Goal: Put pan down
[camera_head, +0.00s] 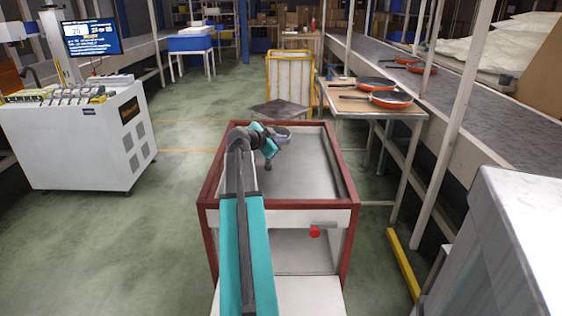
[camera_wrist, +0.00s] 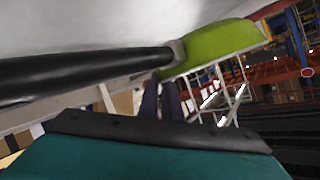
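In the wrist view a pan with a bright green side (camera_wrist: 215,48) shows at the upper right, its black handle (camera_wrist: 85,72) running left from a grey metal collar. My gripper (camera_wrist: 166,92) shows as dark fingers close under the handle, near the collar; whether they clamp it is hidden. In the head view my gripper (camera_head: 269,150) is over the grey tray of the red-framed cart (camera_head: 322,170). A small grey rounded shape beside it may be the pan, but the arm hides much there and no green shows.
Orange pans with dark insides lie on a side table (camera_head: 345,106) at the right, and others on the conveyor (camera_head: 490,120). A dark square top (camera_head: 280,109) and a yellow-framed cart (camera_head: 290,82) stand beyond the tray. A white cabinet (camera_head: 85,140) is at left. The tray's right part is bare.

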